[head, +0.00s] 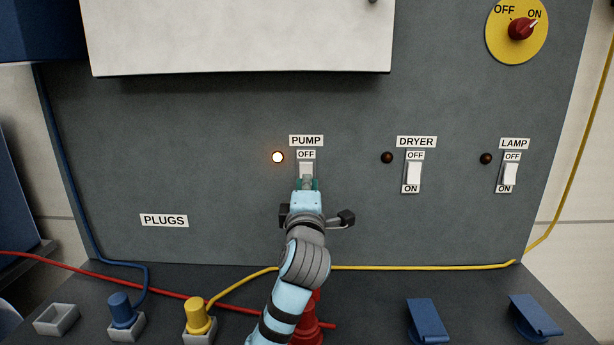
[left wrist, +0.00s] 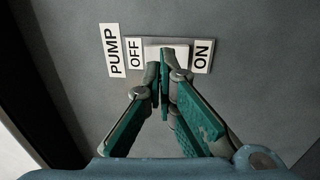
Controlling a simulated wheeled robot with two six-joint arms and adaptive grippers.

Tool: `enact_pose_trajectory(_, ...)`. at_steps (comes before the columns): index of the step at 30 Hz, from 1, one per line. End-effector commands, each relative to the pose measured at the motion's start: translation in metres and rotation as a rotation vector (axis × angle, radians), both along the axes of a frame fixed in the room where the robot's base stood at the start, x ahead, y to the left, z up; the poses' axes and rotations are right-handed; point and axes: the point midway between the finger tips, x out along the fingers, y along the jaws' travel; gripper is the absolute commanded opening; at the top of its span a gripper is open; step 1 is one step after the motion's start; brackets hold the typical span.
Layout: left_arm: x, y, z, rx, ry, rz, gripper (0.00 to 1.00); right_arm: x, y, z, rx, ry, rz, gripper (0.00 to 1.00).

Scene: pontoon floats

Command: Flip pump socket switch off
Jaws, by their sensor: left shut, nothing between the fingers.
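The pump switch (head: 306,168) is a white rocker on the grey panel, under the PUMP label (head: 306,141) and the OFF label (head: 306,154). The lamp (head: 278,157) to its left glows. My left gripper (head: 307,184) is shut and empty, with its fingertips in front of the lower part of the switch. In the left wrist view the fingertips (left wrist: 165,68) overlap the switch (left wrist: 164,46) between OFF and ON. I cannot tell whether they touch it. In the head view the gripper hides the pump's ON label. My right gripper is not in view.
The dryer switch (head: 414,173) and lamp switch (head: 510,174) are to the right, with dark indicators. A red and yellow knob (head: 520,28) is at upper right. A white box (head: 240,35) juts out above. Plugs, sockets and cables line the ledge (head: 380,290) below.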

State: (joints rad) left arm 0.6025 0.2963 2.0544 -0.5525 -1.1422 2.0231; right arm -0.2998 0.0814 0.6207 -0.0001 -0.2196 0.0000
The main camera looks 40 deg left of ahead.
Motion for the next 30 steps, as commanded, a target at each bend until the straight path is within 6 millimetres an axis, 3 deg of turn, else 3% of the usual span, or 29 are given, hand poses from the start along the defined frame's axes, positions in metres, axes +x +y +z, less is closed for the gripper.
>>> enact_pose_trajectory(6,0.021,0.016,0.005,0.001,0.001,0.0,0.0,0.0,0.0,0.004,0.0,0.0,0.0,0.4)
enact_pose_trajectory(18,0.025,0.018,0.005,-0.003,0.004,-0.001,0.0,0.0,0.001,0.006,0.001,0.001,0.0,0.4)
enact_pose_trajectory(24,0.032,0.024,0.02,-0.08,0.104,-0.001,0.0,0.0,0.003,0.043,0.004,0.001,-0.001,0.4)
enact_pose_trajectory(30,0.031,0.023,0.009,-0.076,0.099,-0.001,0.0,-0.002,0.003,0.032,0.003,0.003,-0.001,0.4)
